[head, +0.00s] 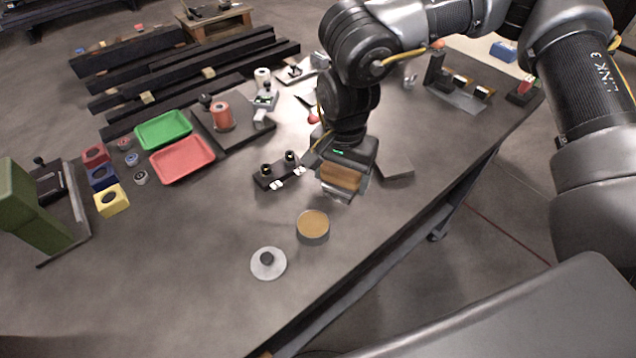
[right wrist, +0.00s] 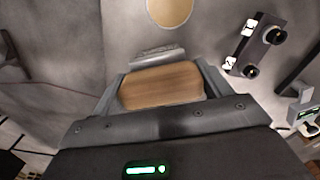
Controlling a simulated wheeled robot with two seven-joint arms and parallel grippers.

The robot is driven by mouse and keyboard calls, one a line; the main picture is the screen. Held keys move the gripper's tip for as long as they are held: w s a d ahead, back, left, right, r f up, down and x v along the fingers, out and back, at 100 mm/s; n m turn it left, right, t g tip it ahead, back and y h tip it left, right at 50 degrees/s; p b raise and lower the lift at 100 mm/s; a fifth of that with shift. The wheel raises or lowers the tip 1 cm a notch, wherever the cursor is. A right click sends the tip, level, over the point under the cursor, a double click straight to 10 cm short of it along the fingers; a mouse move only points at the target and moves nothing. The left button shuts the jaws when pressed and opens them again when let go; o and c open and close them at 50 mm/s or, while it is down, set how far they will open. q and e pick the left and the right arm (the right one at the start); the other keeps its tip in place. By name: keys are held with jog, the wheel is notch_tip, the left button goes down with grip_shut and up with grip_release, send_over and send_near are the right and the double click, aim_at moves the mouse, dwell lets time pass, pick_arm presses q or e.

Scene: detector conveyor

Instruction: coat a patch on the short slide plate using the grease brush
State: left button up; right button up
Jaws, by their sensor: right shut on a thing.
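My right gripper (head: 340,178) is shut on the wooden handle of the grease brush (head: 335,196). The brush's wood block (right wrist: 160,85) lies between the fingers (right wrist: 160,90) in the right wrist view, with a pale grey strip beyond it. A flat grey plate (head: 397,168), perhaps the short slide plate, lies just right of the gripper and is partly hidden by it. An open round tin (head: 313,238) with an amber filling stands in front of the gripper; it also shows in the right wrist view (right wrist: 170,10). My left gripper is not in view.
A grey lid with a dark knob (head: 268,263) lies near the tin. A black block with two knobs (head: 268,180) sits left of the gripper. Red (head: 182,160) and green (head: 163,130) trays are farther left. The table's front left is clear.

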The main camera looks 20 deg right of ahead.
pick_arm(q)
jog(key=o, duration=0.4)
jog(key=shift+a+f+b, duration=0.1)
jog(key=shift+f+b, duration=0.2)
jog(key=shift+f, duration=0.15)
pick_arm(e)
jog(key=s+a+r+m, duration=0.3)
jog(key=a+m, duration=0.2)
jog(key=a, duration=0.2)
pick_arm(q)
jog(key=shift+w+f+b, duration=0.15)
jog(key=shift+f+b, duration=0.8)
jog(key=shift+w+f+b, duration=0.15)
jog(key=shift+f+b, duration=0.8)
pick_arm(e)
jog(key=shift+w+d+f, duration=0.1)
jog(key=shift+w+f, duration=0.05)
jog(key=shift+f, duration=1.5)
jog(key=shift+w+d+f, duration=0.1)
jog(key=shift+f, duration=1.5)
pick_arm(q)
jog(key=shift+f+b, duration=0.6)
jog(key=shift+b, duration=0.05)
pick_arm(e)
jog(key=shift+s+f, duration=0.1)
jog(key=shift+f, duration=0.5)
jog(key=shift+r, duration=0.1)
